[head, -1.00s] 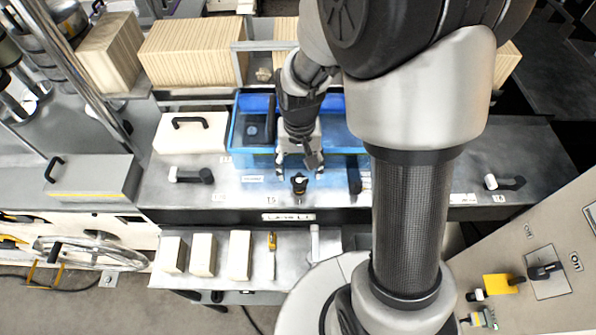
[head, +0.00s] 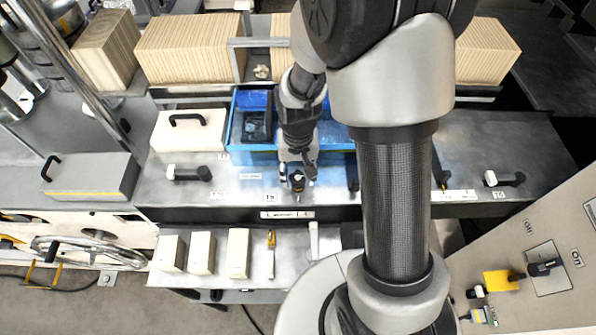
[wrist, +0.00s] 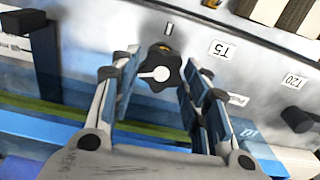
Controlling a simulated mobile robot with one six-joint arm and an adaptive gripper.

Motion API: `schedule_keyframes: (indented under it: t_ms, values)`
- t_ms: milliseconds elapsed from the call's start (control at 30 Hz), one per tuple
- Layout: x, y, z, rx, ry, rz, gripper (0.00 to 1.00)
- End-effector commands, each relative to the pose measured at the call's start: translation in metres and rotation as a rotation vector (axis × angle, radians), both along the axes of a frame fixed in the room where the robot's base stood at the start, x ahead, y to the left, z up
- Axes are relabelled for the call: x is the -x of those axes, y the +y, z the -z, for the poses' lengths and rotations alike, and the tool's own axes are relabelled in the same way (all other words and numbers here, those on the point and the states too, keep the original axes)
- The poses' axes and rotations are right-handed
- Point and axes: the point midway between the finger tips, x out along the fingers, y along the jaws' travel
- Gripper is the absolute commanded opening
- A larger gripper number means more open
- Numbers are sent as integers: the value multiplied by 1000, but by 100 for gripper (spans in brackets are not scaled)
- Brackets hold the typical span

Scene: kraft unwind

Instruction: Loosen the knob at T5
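The T5 knob (wrist: 160,71) is a black lobed star knob with a pale centre and pointer mark, beside the T5 label (wrist: 223,50) in the wrist view. In the head view the knob (head: 297,181) stands near the front edge of the metal bench. My gripper (wrist: 157,80) is open, with one blue-padded finger on each side of the knob. In the head view my gripper (head: 297,177) points down at the knob and partly covers it. Whether the pads touch the knob cannot be told.
A blue bin (head: 237,147) stands just behind the knob. A black-and-white handle (head: 188,173) lies left, and another (head: 504,179) right. White blocks (head: 202,253) and a yellow-handled tool (head: 271,254) sit on the lower shelf.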

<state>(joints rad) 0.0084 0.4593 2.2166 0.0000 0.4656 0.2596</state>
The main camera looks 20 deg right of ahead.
Motion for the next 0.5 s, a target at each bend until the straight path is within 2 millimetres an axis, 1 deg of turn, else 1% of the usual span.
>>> schedule_keyframes:
  t_ms: [67, 333, 500]
  values:
    - [0, 0, 0, 0, 0, 0, 34]
    - [0, 0, 0, 0, 0, 0, 16]
    - [0, 0, 0, 0, 0, -36, 15]
